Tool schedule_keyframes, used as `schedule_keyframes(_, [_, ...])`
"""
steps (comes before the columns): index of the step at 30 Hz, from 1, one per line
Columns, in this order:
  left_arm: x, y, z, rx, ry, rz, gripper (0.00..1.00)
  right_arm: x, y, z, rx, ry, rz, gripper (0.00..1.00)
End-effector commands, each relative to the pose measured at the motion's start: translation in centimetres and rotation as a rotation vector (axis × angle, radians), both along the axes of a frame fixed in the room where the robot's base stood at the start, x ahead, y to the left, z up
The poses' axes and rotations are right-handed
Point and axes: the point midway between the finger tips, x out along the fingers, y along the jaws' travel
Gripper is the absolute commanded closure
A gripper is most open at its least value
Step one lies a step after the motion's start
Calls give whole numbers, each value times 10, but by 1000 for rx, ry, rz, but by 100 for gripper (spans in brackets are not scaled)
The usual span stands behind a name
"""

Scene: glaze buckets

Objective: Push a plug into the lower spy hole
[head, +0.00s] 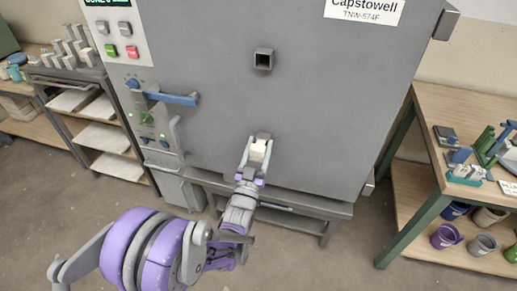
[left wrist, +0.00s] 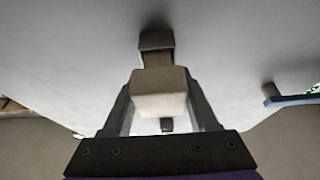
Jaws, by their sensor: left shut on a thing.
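The grey kiln door (head: 200,95) fills the middle of the head view. The upper spy hole (head: 263,59) is a square collar with a dark opening. The lower spy hole (head: 263,136) is mostly covered by the plug; its collar shows in the left wrist view (left wrist: 156,40). My left gripper (head: 257,154) is shut on a cream plug (head: 259,147) in front of this collar. In the left wrist view the plug's block (left wrist: 160,93) is between the fingers, and its narrower shank (left wrist: 157,60) meets the collar. How deep it sits I cannot tell. My right gripper is not in view.
A blue door handle (head: 172,98) and a control panel (head: 120,35) are left of the door. A shelf (head: 62,78) with grey blocks stands at the left. A wooden table (head: 440,100) with buckets below is at the right. The floor in front is clear.

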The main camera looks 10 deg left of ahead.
Motion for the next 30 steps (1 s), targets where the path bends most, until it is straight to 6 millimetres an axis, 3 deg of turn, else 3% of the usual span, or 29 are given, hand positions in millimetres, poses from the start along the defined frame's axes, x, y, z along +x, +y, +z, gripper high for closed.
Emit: schedule_keyframes(30, [14,0,0,0,0,0,100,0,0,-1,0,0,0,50])
